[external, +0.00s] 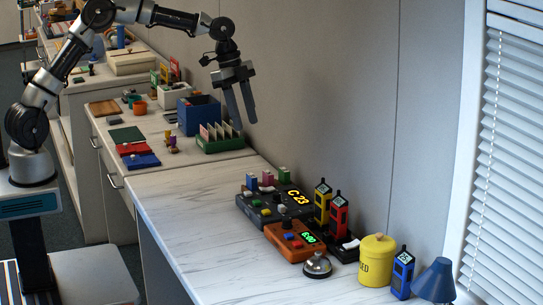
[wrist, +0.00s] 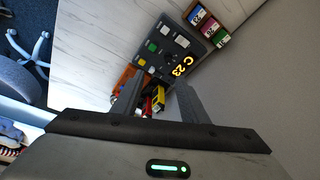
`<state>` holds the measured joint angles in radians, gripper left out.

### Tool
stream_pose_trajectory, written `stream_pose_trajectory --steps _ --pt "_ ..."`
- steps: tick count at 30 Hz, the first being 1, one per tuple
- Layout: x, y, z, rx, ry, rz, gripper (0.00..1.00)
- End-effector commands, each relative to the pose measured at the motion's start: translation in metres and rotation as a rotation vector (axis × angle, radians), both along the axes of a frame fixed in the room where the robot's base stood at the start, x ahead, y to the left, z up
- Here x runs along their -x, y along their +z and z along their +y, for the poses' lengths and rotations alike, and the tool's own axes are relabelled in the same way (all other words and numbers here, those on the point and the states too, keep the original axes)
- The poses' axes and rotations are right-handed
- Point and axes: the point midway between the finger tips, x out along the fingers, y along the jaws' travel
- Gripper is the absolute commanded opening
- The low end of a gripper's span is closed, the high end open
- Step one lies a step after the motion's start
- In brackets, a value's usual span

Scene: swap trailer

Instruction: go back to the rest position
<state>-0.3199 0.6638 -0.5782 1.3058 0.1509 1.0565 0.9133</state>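My gripper (external: 239,104) hangs from the raised arm, fingers pointing down, above the far end of the white counter (external: 180,205) and close to the grey wall. Its two fingers are apart with nothing between them. In the wrist view my gripper (wrist: 160,102) also shows two separated fingers. Beyond them lie a dark console (wrist: 168,48) with a yellow "C 23" display, and red and yellow handheld devices partly hidden by the fingers. Nothing touches the gripper.
The counter holds the dark console (external: 275,205), an orange box (external: 294,241), a bell (external: 317,266), a yellow canister (external: 376,260), a blue device (external: 402,275) and a blue cone (external: 435,281). A green rack (external: 220,143) and blue bin (external: 199,115) stand behind. The counter's left part is clear.

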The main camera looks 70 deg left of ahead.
Motion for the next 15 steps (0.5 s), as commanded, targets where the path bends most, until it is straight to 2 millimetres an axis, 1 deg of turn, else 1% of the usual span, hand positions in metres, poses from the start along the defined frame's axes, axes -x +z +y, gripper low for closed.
stream_pose_trajectory --steps 1,2,3,5,6,8,9,11,12,14,15 --pt "0.021 0.022 -0.001 -0.046 0.035 -0.011 0.40" --pt "0.033 0.030 0.000 -0.066 0.066 -0.014 0.40" --pt "0.049 0.042 0.002 -0.089 0.110 -0.019 0.40" --pt "0.074 0.058 0.007 -0.120 0.180 -0.031 0.40" --pt "0.092 0.068 0.011 -0.136 0.229 -0.039 0.40" --pt "0.119 0.081 0.018 -0.151 0.308 -0.055 0.40" --pt "0.137 0.090 0.023 -0.156 0.364 -0.068 0.40" --pt "0.165 0.101 0.031 -0.158 0.448 -0.087 0.40" --pt "0.184 0.106 0.037 -0.153 0.507 -0.100 0.40" --pt "0.213 0.112 0.046 -0.135 0.595 -0.118 0.40" --pt "0.231 0.114 0.051 -0.120 0.650 -0.129 0.40"
